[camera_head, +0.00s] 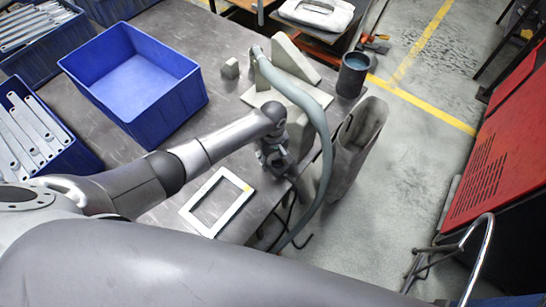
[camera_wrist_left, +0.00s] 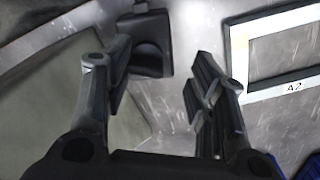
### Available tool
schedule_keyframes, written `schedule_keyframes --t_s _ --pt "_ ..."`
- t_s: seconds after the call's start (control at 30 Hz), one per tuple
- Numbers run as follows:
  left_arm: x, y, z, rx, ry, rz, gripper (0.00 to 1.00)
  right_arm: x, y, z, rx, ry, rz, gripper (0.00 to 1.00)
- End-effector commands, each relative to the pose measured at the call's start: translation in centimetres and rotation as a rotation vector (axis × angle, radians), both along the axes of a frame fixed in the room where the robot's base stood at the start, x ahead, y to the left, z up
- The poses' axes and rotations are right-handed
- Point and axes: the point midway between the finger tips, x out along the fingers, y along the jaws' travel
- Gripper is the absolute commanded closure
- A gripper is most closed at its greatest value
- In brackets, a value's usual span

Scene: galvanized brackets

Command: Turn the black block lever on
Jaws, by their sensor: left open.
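A dark block (camera_wrist_left: 149,38) with a rounded, lever-like part shows at the top of the left wrist view, on the metal table. It lies ahead of my left gripper (camera_wrist_left: 160,65), nearer the left finger. The gripper is open with nothing between its fingers. I cannot tell if a finger touches the block, nor which position the lever is in. In the head view my left gripper (camera_head: 274,160) is over the table near its right edge, and I cannot tell the block apart from it there. My right gripper is not in view.
A white frame (camera_head: 194,219) marked A2 (camera_wrist_left: 275,92) lies beside the gripper. A grey hose (camera_head: 326,150) arches close by, near a grey bracket fixture (camera_head: 285,85). A blue bin (camera_head: 190,97) and crates of metal strips (camera_head: 75,150) stand left. A dark cup (camera_head: 353,75) stands at the back.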

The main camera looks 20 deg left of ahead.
Motion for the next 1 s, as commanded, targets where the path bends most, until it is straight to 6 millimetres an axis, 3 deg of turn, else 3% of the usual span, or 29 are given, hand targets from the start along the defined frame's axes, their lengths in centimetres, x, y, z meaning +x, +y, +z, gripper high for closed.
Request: schedule_keyframes --t_s 0.6,1.0 --pt "0.1 -0.1 4.4 -0.002 -0.002 -0.001 0.48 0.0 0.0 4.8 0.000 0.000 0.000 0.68" --pt "0.1 0.0 7.1 -0.001 -0.003 -0.001 0.48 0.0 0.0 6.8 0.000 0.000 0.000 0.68"
